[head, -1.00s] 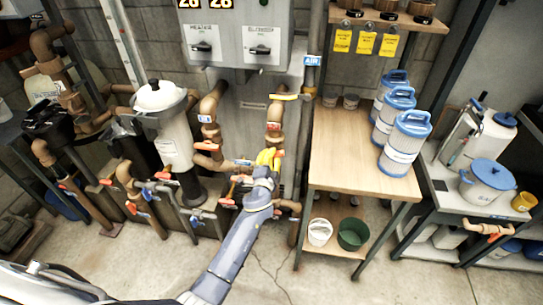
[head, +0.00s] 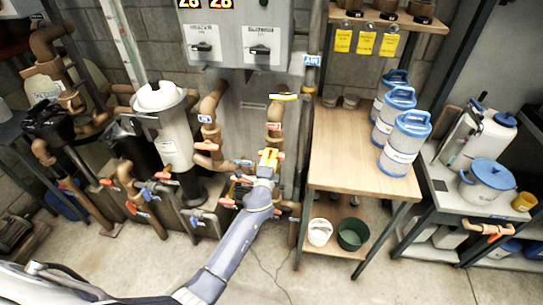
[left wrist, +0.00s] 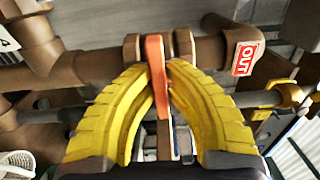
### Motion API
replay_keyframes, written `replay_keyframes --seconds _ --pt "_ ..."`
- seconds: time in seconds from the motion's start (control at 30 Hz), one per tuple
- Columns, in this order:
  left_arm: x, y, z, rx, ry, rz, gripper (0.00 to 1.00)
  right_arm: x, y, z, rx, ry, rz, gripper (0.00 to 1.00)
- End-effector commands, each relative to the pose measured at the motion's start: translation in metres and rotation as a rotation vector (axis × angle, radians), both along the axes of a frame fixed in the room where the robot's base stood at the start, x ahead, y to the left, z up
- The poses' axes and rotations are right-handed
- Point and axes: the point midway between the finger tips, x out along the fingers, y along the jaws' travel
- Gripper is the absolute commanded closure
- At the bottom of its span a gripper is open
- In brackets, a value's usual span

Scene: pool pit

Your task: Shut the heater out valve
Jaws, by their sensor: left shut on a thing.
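The heater out valve's orange-red handle (left wrist: 157,78) stands between my left gripper's yellow fingers in the left wrist view. It lies across the brown pipe (left wrist: 95,65), which carries a red OUT label (left wrist: 244,58). My left gripper (left wrist: 162,85) is shut on this handle, with the fingertips near its pipe end. In the head view the left gripper (head: 268,158) is at the pipework below the grey heater box, and its fingers largely hide the handle there. My right gripper is in neither view.
A white filter housing (head: 165,130) stands left. A wooden shelf table (head: 345,150) with blue-topped cartridges stands right. The concrete floor in front is clear.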

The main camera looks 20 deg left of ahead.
Motion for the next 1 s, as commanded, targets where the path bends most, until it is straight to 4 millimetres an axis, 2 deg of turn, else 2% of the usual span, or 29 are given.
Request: replay_keyframes --seconds 0.23,0.27,0.47,0.77,0.87,1.0 --pt "0.002 0.002 0.003 0.002 -0.005 0.002 1.0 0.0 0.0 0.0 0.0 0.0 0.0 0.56" --pt "0.002 0.002 0.003 0.002 -0.005 0.002 0.87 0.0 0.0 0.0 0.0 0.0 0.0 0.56" --pt "0.001 0.001 0.002 0.001 -0.004 0.002 0.65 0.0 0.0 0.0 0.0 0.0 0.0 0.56" --pt "-0.002 0.0 0.001 0.0 -0.001 0.001 0.65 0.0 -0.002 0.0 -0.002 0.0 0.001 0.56" --pt "-0.01 -0.001 0.0 0.0 -0.001 0.0 0.65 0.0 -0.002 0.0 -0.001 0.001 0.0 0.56" --pt "-0.031 -0.003 0.0 0.0 -0.001 0.0 0.65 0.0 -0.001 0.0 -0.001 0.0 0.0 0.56"
